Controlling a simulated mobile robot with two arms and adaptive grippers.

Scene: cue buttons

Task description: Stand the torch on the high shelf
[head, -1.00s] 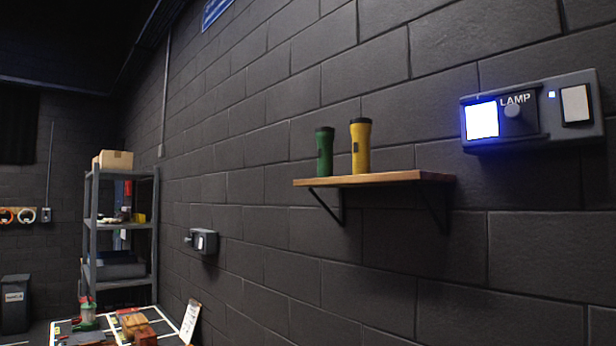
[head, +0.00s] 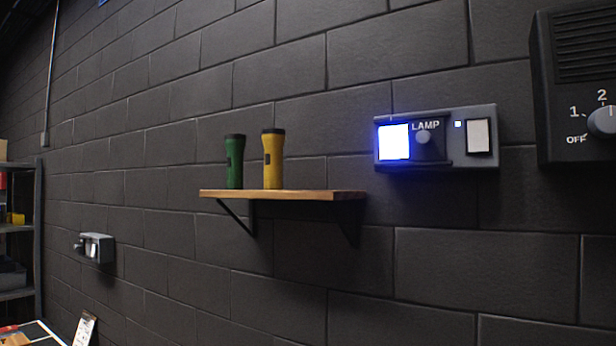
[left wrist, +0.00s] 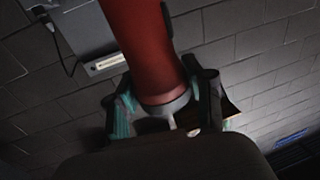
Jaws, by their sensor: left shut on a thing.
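The high shelf (head: 330,194) is a wooden board on black brackets on the dark block wall in the head view. A green torch (head: 235,165) and a yellow torch (head: 273,160) stand upright on its left half. The right half of the board is bare. In the left wrist view my left gripper (left wrist: 166,92) is shut around a red torch (left wrist: 143,45) near its grey end. The torch's other end runs out of the picture. Neither gripper shows in the head view.
A lit lamp panel (head: 480,139) is on the wall right of the shelf, with a dial box (head: 570,120) further right. A small switch box (head: 95,247) is low on the left. A metal rack (head: 38,240) stands at the left edge. The wall above the shelf is clear.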

